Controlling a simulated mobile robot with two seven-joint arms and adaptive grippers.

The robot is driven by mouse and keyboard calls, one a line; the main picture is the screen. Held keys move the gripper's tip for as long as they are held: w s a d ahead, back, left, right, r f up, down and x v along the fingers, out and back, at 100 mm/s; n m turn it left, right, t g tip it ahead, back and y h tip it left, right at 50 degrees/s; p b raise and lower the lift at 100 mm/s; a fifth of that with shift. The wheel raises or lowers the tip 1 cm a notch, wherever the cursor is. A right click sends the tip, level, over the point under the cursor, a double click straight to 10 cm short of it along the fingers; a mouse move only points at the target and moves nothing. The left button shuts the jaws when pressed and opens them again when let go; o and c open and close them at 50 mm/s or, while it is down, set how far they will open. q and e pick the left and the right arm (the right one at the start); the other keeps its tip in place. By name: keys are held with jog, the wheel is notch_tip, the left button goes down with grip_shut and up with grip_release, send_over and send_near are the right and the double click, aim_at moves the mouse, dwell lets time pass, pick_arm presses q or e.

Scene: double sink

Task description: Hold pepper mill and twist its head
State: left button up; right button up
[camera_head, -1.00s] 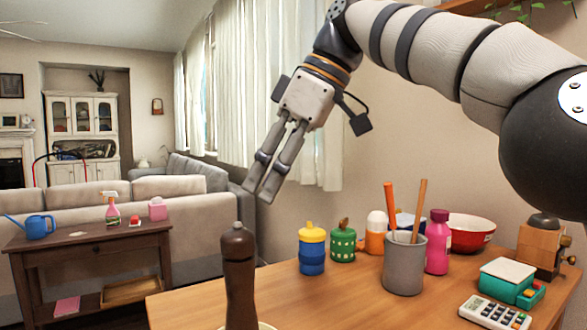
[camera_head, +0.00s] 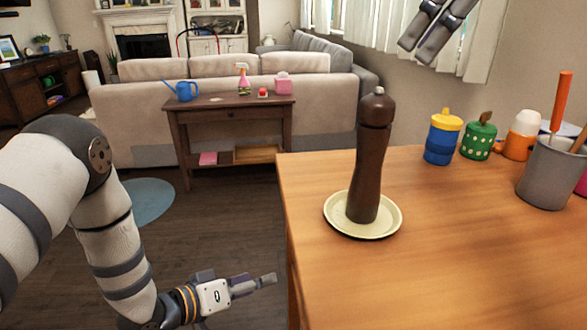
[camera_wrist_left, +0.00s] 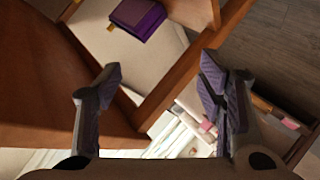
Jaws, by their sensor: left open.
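The dark brown pepper mill (camera_head: 370,165) stands upright on a pale cream plate (camera_head: 340,222) near the table's left edge in the head view. It has a rounded head with a small metal knob. My left gripper (camera_head: 272,280) is low, left of and below the tabletop, apart from the mill. Its fingers (camera_wrist_left: 160,85) are spread and empty in the left wrist view, where the mill does not show. My right gripper (camera_head: 415,48) is at the top, above and beyond the mill. Its fingers show a narrow gap with nothing between them.
The wooden table (camera_head: 440,270) has bare space right of the plate. A blue-and-yellow cup (camera_head: 442,140), a green jar (camera_head: 478,142) and a grey utensil holder (camera_head: 550,175) stand farther right. The table's left edge lies between my left gripper and the mill.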

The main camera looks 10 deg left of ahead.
aim_at(371, 150)
pick_arm(q)
jog(key=w+a+r+m+t+h, duration=0.15)
jog(key=w+r+t+h, duration=0.35)
jog(key=r, duration=0.8)
notch_tip(371, 150, up, 16)
jog(key=r+m+g+h, duration=0.1)
jog(key=m+g+h, duration=0.65)
jog(key=m, duration=0.25)
jog(key=d+m+g, duration=0.1)
jog(key=d+m, duration=0.1)
jog(key=d, duration=0.5)
jog(key=w+d+m+g+y, duration=0.1)
jog(key=d+m+g, duration=0.1)
jog(key=d, duration=0.4)
jog(key=d+m+g+y, duration=0.1)
jog(key=d+m+g, duration=0.1)
jog(key=d, duration=0.5)
jog(key=shift+w+d+f+m, duration=0.3)
jog(key=shift+w+d+m, duration=0.05)
jog(key=shift+w, duration=0.05)
jog(key=c, duration=1.3)
jog(key=shift+c, duration=0.2)
